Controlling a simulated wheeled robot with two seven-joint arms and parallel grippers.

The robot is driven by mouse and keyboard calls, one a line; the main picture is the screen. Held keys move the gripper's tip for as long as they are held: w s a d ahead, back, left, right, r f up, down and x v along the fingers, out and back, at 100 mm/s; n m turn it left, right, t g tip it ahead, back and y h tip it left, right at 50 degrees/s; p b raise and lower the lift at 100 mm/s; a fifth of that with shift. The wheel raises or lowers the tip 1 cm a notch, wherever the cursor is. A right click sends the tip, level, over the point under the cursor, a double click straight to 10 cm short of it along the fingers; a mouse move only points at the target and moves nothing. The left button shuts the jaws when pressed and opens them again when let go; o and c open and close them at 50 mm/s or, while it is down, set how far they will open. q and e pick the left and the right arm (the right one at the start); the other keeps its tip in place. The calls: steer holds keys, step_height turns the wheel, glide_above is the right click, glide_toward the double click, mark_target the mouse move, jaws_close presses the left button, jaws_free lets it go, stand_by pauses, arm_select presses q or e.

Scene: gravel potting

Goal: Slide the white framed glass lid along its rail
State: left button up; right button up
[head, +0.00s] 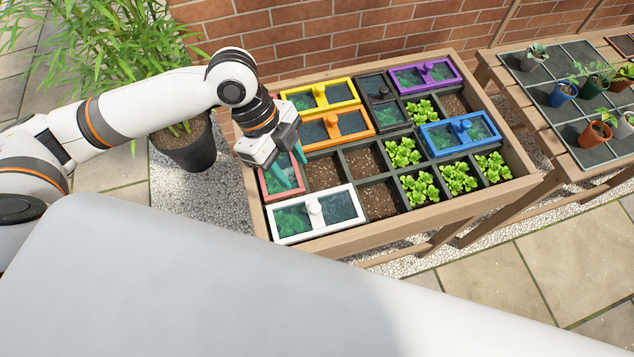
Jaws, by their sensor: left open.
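The white framed glass lid (341,222) lies at the near left corner of the wooden planter (405,213). It spans two cells, and a white knob (314,206) stands at its middle. Green shows through its glass. The left gripper is apart from the white knob. My right gripper is not in view.
Yellow (298,108), orange (317,145), black (365,83), purple (451,84) and blue (432,151) framed lids cover other cells. Open cells hold soil or green seedlings (458,179). A second table (598,154) with small pots stands right. A potted bamboo (184,152) stands left.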

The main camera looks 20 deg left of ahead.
mark_target(314, 206)
arm_select(q)
steer(key=x, duration=0.7)
steer(key=p+x, duration=0.1)
steer(key=x, duration=0.3)
steer(key=shift+s+d+f, duration=0.1)
steer(key=shift+s+f, duration=0.25)
steer(key=shift+s, duration=0.05)
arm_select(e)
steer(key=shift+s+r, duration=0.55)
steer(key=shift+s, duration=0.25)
arm_select(q)
steer(key=shift+c, duration=0.5)
jaws_close()
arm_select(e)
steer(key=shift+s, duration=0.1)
